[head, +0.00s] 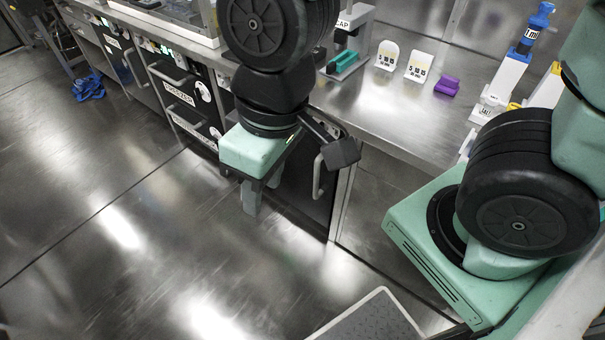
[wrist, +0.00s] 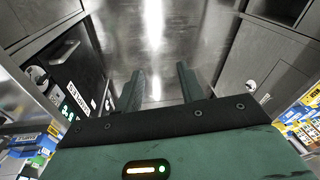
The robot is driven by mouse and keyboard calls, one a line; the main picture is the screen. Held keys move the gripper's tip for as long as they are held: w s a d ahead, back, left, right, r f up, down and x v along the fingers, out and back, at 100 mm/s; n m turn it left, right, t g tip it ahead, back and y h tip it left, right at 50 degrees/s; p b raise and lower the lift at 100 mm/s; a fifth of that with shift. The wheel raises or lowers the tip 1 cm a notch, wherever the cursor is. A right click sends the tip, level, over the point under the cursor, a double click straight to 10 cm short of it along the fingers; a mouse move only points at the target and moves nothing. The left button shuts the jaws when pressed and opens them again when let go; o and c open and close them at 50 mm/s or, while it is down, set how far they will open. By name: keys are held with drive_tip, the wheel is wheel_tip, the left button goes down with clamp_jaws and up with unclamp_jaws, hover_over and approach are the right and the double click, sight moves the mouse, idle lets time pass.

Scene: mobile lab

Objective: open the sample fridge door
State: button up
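My gripper (head: 262,197) hangs pointing down in front of the row of dark under-counter units. It is open and empty, with a clear gap between its two fingers in the wrist view (wrist: 160,88). Just right of it in the head view is a dark door (head: 296,190) with a vertical metal handle (head: 318,176). My gripper is apart from this handle, and my wrist hides part of the door. The door looks shut. I see no readable label on it, so I cannot confirm that it is the sample fridge.
A unit labelled as a freezer (head: 180,94) stands further left. The steel counter (head: 400,118) above holds a green-based device (head: 345,62), white cards (head: 418,66) and a purple block (head: 447,86). A grey-topped platform (head: 370,320) is at the bottom.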

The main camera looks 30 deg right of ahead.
drive_tip(key=w+a+f+m+t+y+b, duration=0.1)
drive_tip(key=w+a+f+m+t+b, duration=0.15)
drive_tip(key=w+f+b, duration=0.4)
drive_tip(key=w+a+f+m+t+y+b, duration=0.1)
drive_tip(key=w+a+f+m+b, duration=0.25)
drive_tip(key=f, duration=0.55)
drive_tip(key=w+d+f+m+t+h+b, duration=0.2)
drive_tip(key=w+f+m+t+b, duration=0.1)
drive_tip(key=w+f+b, duration=0.6)
drive_tip(key=m+t+h+b, duration=0.2)
drive_tip(key=m+h+b, duration=0.7)
drive_tip(key=h+b, duration=1)
approach(315, 177)
drive_tip(key=shift+y, duration=0.8)
drive_tip(key=b+x, duration=0.3)
drive_tip(key=r+b+x, duration=0.1)
drive_tip(key=b+x, duration=0.5)
drive_tip(key=x, duration=0.1)
drive_tip(key=shift+s+d+r, duration=0.1)
drive_tip(key=shift+s+r, duration=0.15)
drive_tip(key=shift+w+d+r, duration=0.1)
drive_tip(key=shift+w+d, duration=0.2)
drive_tip(key=shift+d, duration=0.2)
